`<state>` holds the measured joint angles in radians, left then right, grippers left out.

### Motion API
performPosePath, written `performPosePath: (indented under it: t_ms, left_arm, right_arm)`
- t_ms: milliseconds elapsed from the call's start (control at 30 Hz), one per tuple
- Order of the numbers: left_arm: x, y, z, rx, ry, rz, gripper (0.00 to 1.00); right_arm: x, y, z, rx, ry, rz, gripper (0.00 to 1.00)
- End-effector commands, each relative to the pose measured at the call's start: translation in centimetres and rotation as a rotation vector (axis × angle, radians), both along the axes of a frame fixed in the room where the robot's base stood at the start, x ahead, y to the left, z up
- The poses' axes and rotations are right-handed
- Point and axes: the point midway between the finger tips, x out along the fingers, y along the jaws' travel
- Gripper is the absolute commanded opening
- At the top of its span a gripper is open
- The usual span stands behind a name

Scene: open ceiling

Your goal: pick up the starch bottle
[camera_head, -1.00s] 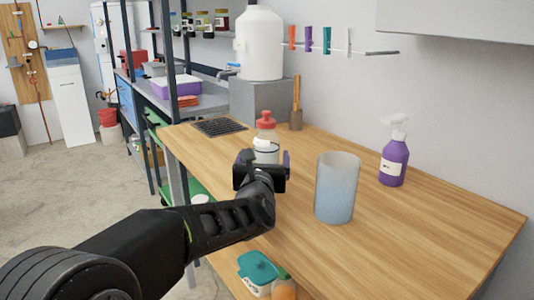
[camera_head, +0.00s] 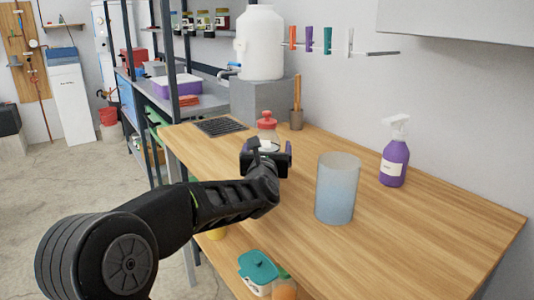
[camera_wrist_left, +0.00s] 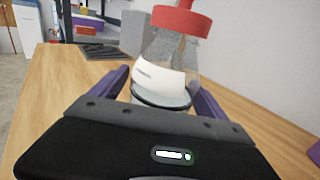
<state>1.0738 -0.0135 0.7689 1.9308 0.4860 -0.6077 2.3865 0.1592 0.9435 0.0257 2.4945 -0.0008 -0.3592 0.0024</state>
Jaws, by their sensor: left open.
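The starch bottle (camera_head: 267,127) is clear with a red cap and a pale label, and stands upright on the wooden worktop. My left gripper (camera_head: 266,152) is just in front of it in the head view and hides its lower part. In the left wrist view the bottle (camera_wrist_left: 165,65) stands between the two purple fingers of the left gripper (camera_wrist_left: 160,92). The fingers are open, one on each side of it, and whether they touch it cannot be told. My right gripper is not in view.
On the worktop (camera_head: 420,230), a frosted blue cylinder (camera_head: 336,188) stands right of my left gripper, and a purple spray bottle (camera_head: 394,160) is farther right. A large white container (camera_head: 260,45) on a grey block is behind. A teal-lidded tub (camera_head: 258,268) is below the worktop.

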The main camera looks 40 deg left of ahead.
Motion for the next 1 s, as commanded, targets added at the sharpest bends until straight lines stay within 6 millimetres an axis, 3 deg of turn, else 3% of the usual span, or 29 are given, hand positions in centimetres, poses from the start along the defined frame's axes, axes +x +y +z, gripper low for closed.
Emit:
performPosePath:
  t_ms: [500,1000]
  left_arm:
    - [-0.01,-0.07,0.0,0.0,0.0,-0.001,0.86]
    - [-0.02,-0.08,0.0,0.0,0.0,-0.001,0.46]
  right_arm:
    - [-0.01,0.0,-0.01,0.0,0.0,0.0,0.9]
    - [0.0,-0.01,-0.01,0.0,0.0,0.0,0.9]
